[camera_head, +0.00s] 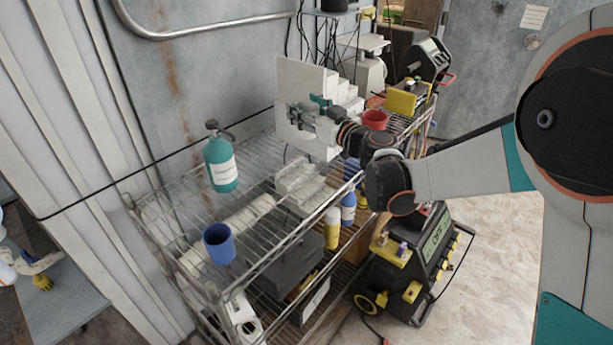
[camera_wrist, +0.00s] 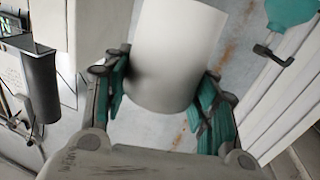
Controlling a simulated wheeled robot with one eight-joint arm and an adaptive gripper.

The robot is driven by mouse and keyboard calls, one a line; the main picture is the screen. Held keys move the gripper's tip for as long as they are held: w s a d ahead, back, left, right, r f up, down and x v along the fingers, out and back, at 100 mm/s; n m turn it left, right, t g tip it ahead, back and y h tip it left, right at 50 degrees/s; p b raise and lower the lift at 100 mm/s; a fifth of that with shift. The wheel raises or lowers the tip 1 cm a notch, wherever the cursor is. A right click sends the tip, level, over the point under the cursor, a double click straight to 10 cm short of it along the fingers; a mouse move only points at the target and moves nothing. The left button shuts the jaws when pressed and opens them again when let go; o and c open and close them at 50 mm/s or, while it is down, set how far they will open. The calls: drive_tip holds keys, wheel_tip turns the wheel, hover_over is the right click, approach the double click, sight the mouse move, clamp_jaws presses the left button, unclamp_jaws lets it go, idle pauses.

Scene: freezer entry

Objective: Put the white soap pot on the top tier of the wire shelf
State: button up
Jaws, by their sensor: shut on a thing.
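The white soap pot (camera_wrist: 175,55) fills the middle of the wrist view as a smooth round body. My gripper (camera_wrist: 163,95) is shut on it, with one teal finger on each side. In the head view my gripper (camera_head: 312,112) is above the right part of the wire shelf (camera_head: 185,205), close to the wall. There I cannot clearly tell the pot from the pale shapes around the gripper. The top tier is open wire mesh, bare between the teal bottle and the gripper.
A teal pump bottle (camera_head: 221,165) and a blue cup (camera_head: 219,244) stand on the top tier at left. A red cup (camera_head: 375,119) and a yellow device (camera_head: 401,101) are at the right. White boxes, bottles and a dark case lie lower.

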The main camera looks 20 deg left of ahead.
wheel_tip(320, 180, down, 18)
drive_tip(key=b, duration=0.5)
drive_tip(key=shift+r+b, duration=0.1)
drive_tip(key=shift+b, duration=0.2)
drive_tip(key=shift+f, duration=0.2)
drive_tip(key=o, duration=1)
drive_tip(key=shift+o, duration=0.2)
drive_tip(key=p+v, duration=0.1)
drive_tip(key=v, duration=1.2)
drive_tip(key=shift+d+p, duration=0.35)
drive_tip(key=shift+d, duration=0.1)
